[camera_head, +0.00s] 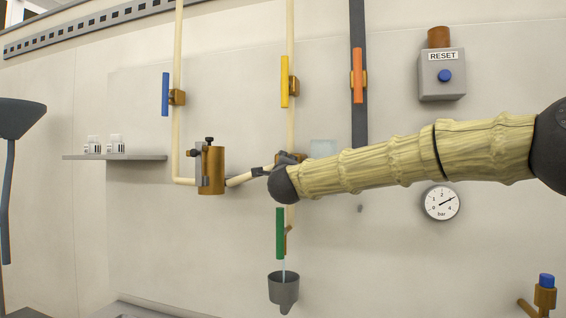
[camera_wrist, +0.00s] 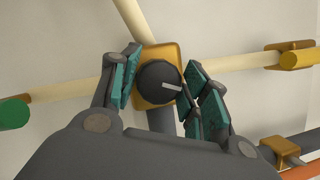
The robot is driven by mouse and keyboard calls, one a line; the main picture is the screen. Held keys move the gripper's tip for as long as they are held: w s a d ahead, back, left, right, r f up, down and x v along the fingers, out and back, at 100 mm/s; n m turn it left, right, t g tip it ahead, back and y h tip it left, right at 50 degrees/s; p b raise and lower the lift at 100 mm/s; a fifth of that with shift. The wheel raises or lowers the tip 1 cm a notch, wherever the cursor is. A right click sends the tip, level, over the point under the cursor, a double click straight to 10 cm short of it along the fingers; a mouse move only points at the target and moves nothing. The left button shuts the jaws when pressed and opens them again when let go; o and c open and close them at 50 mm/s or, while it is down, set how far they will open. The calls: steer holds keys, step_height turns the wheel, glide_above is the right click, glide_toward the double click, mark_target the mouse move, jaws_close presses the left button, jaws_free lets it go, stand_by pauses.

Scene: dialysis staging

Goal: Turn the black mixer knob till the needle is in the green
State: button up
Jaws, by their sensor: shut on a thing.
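The black mixer knob (camera_wrist: 155,84) shows in the wrist view on a square brass body where cream pipes meet. A pale mark on its face points to the right. My gripper (camera_wrist: 163,76) is shut on the knob, one teal-padded finger on each side. In the head view my arm and wrist hide the knob, and a little of the brass body (camera_head: 291,157) shows. A round white gauge (camera_head: 441,203) marked "bar" has its needle pointing up and right, between 3 and 4. I can make out no green zone on it.
Blue (camera_head: 165,94), yellow (camera_head: 285,81) and orange (camera_head: 358,75) valve handles are above. A green handle (camera_head: 280,233) is below, with a thin stream running into a grey cup (camera_head: 284,289). A RESET box (camera_head: 441,77) and a brass cylinder (camera_head: 211,170) are on the wall.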

steer(key=n+g+p, duration=0.1)
steer(key=n+p, duration=0.2)
steer(key=p, duration=0.1)
steer(key=n+g+p, duration=0.1)
steer(key=n+p, duration=0.2)
steer(key=p, duration=0.1)
steer(key=shift+r+n, duration=0.1)
steer(key=shift+n, duration=0.2)
steer(key=shift+g+p, duration=0.3)
steer(key=shift+p, duration=0.05)
steer(key=o, duration=0.9)
steer(key=s, duration=0.8)
steer(key=s+d, duration=0.1)
steer(key=s, duration=0.3)
steer(key=shift+r, duration=0.25)
steer(key=shift+w+a, duration=0.1)
